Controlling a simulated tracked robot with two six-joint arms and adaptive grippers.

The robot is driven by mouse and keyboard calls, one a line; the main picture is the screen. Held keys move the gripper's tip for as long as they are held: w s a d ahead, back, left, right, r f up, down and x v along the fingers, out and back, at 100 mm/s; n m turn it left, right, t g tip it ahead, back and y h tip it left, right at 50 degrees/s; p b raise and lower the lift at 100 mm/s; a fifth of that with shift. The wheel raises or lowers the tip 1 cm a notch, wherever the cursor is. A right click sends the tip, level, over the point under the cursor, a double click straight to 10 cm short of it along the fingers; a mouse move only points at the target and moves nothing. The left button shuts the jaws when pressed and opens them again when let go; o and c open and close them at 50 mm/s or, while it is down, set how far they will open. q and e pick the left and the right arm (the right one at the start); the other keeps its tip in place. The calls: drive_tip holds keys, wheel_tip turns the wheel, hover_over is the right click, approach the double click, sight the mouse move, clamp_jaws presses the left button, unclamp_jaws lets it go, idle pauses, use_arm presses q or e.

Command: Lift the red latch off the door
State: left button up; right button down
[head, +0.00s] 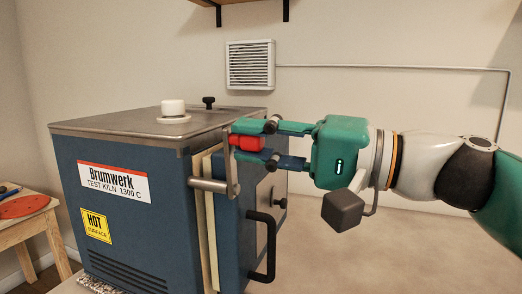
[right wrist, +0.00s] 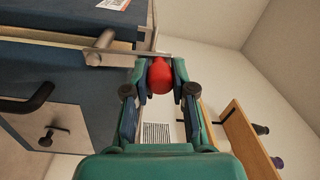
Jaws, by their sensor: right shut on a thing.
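The red latch grip (head: 247,142) sits at the upper end of an upright metal latch bar (head: 232,178) on the front edge of the blue kiln (head: 125,215). A metal cylinder (head: 208,186) joins the bar lower down. My right gripper (head: 241,142) comes in from the right, shut on the red grip, one finger above and one below it. In the right wrist view the red grip (right wrist: 160,76) lies between both fingertips. The kiln door (head: 262,225), with a black handle (head: 263,250), shows a cream edge facing the kiln body. My left gripper is not in view.
A white plug (head: 173,109) and a black knob (head: 208,102) stand on the kiln's metal top. A wooden stool (head: 35,228) with a red disc is at the left. A wall shelf (right wrist: 245,135) holds small objects. The floor right of the kiln is clear.

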drive_tip(key=shift+a+f, duration=0.2)
drive_tip(key=shift+f, duration=0.15)
drive_tip(key=c, duration=1)
unclamp_jaws()
drive_tip(key=shift+r, duration=0.15)
drive_tip(key=shift+o, duration=0.2)
drive_tip(key=shift+d+r, duration=0.1)
drive_tip(key=shift+s+d, duration=0.1)
drive_tip(key=shift+d, duration=0.15)
drive_tip(key=v, duration=1.1)
drive_tip(key=shift+d, duration=0.25)
